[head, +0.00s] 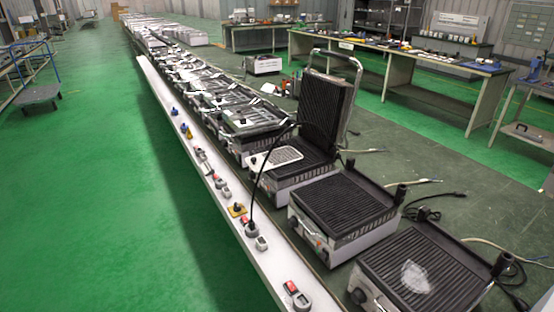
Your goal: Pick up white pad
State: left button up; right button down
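A flat white piece with rounded corners (277,157) lies on the lower plate of the open grill (290,175), toward its left side. A small, crumpled-looking whitish patch (415,277) lies on the ribbed black plate of the nearest grill (385,268), at the lower right. I cannot tell which of the two is the white pad. Neither of my grippers shows in the head view.
A long white ledge (215,205) with switches and small parts runs along the line of grills. Another lidless grill (345,208) stands between the two. A black cable arcs over the ledge. Workbenches (400,60) stand at the back right. Green floor (90,200) is clear at left.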

aim_at(280, 157)
jog(key=i+j+z, duration=0.1)
jog(key=i+j, duration=0.2)
jog(key=i+j+z, duration=0.15)
jog(key=i+j, duration=0.15)
jog(key=j, duration=0.15)
jog(key=i+j+z, duration=0.1)
jog(key=i+j, duration=0.2)
jog(key=j, duration=0.1)
